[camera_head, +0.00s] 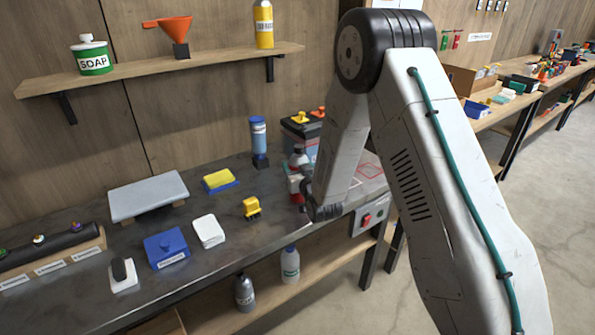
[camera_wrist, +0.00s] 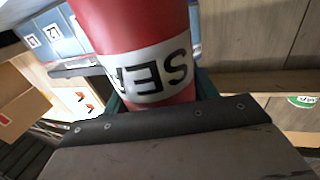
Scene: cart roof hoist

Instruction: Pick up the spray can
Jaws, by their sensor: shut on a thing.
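A red can with a white label reading "SE" and a partly cut-off letter (camera_wrist: 150,75) fills the upper middle of the wrist view. I take it for the spray can. My gripper (camera_wrist: 160,100) is shut on it, with dark green finger parts showing at both sides of the can. In the head view the can's red and white body (camera_head: 295,184) shows just left of my wrist, over the right part of the bench. My arm partly hides it there. I cannot tell whether its base touches the bench.
The dark workbench (camera_head: 130,250) holds a blue box (camera_head: 166,248), a white block (camera_head: 208,231), a yellow and blue sponge (camera_head: 220,180) and a small yellow object (camera_head: 251,207). A blue bottle (camera_head: 258,135) stands behind. A control box with a red switch (camera_head: 367,219) is at the front right.

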